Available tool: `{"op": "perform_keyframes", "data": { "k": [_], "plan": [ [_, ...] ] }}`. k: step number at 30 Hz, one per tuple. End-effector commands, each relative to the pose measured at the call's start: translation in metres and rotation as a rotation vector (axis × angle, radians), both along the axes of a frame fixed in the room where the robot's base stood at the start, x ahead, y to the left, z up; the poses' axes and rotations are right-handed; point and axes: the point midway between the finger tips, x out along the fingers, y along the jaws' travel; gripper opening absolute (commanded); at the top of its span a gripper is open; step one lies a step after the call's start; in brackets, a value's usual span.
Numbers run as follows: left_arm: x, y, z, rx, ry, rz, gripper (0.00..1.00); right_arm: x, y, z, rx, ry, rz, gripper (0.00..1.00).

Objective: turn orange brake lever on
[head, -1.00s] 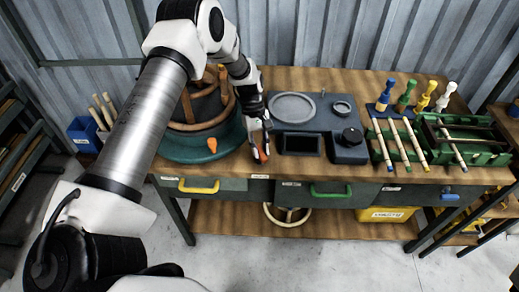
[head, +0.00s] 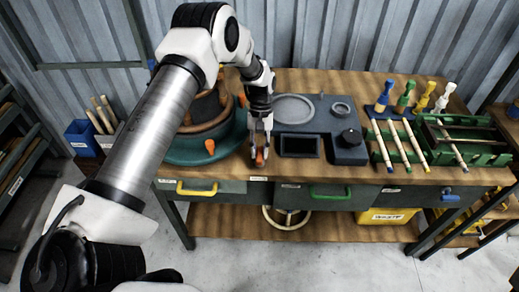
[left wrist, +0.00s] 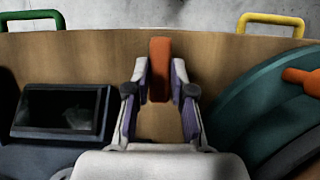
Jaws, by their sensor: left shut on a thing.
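An orange lever (head: 260,159) stands near the table's front edge, between the teal round base and the dark panel. My left gripper (head: 260,150) points down at it. In the left wrist view the upright orange lever (left wrist: 160,72) sits between the two fingertips of my left gripper (left wrist: 160,75), which are shut on it. A second orange handle (head: 210,147) sticks out of the teal base (head: 190,156) and also shows in the left wrist view (left wrist: 302,80). My right gripper is not in view.
The dark panel (head: 343,153) with a screen, knob and round plates stands right of my left gripper. Green racks with wooden rods (head: 400,146) are farther right. Drawers with yellow (head: 196,189) and green (head: 330,193) handles are below the table's front edge.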

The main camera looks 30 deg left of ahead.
Motion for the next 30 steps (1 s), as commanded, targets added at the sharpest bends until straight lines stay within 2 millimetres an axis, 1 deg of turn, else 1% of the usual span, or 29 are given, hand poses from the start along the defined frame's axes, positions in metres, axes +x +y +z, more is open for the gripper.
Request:
{"op": "perform_keyframes", "data": {
  "k": [6, 7, 8, 9, 17, 20, 23, 30],
  "plan": [
    [-0.001, -0.001, -0.001, -0.001, 0.004, 0.000, 0.00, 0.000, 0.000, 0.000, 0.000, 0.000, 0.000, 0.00],
    [-0.001, -0.001, -0.001, -0.001, 0.004, 0.000, 0.33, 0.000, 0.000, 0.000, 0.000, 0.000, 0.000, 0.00],
    [-0.001, -0.001, -0.001, -0.001, 0.004, 0.000, 0.44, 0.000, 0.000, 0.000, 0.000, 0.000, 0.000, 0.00],
    [-0.001, -0.001, -0.001, -0.001, 0.004, 0.000, 0.48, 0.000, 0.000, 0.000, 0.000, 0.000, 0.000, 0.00],
    [0.000, 0.000, 0.000, -0.001, 0.002, 0.001, 0.48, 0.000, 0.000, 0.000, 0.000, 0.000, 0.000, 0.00],
    [0.002, 0.001, 0.006, -0.001, 0.001, 0.001, 0.48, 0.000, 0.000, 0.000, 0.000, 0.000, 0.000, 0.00],
    [0.008, 0.004, 0.021, -0.001, -0.002, 0.001, 0.48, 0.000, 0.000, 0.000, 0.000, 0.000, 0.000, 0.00],
    [0.028, 0.016, 0.078, 0.000, -0.003, -0.001, 0.48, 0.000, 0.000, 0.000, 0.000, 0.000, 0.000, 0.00]
  ]
}}
